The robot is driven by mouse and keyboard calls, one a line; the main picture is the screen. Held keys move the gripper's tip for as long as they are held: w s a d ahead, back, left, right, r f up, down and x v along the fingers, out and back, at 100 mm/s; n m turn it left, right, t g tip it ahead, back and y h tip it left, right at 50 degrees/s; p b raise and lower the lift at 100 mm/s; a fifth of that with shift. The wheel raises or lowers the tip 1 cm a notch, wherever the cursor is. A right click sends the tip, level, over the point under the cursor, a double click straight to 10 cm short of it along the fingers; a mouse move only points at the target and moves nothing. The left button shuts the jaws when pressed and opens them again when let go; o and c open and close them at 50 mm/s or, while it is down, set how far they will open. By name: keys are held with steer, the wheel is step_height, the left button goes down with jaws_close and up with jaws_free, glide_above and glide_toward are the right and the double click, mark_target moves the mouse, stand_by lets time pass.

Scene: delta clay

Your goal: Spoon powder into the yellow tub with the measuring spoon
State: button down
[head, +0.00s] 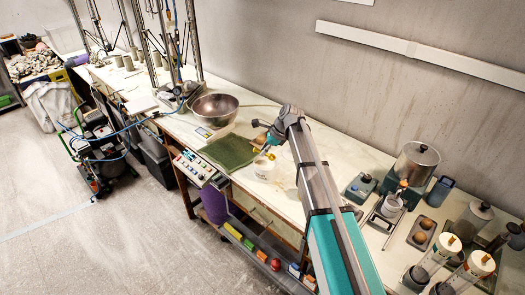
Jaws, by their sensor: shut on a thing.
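My gripper (267,145) is at the end of my arm, over the long bench beside the green mat. It is small in the view and shut on what appears to be the measuring spoon, whose shape is mostly hidden. A small yellow patch (271,156) shows just below the gripper; I cannot tell whether it is part of the spoon or of the yellow tub. A pale, whitish round container (264,169) stands on the bench right below it. Whether it holds powder is too small to tell.
The green mat (229,152) lies left of my gripper, with a large metal bowl (214,109) behind it. A metal pot (414,163), a blue jug (440,190) and clear cylinders (437,251) stand at the right. The bench behind my arm is partly clear.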

steer(key=shift+f+b, duration=2.9)
steer(key=shift+f, duration=0.25)
steer(key=shift+r, duration=0.1)
steer(key=shift+r+p, duration=4.15)
steer(key=shift+p, duration=0.1)
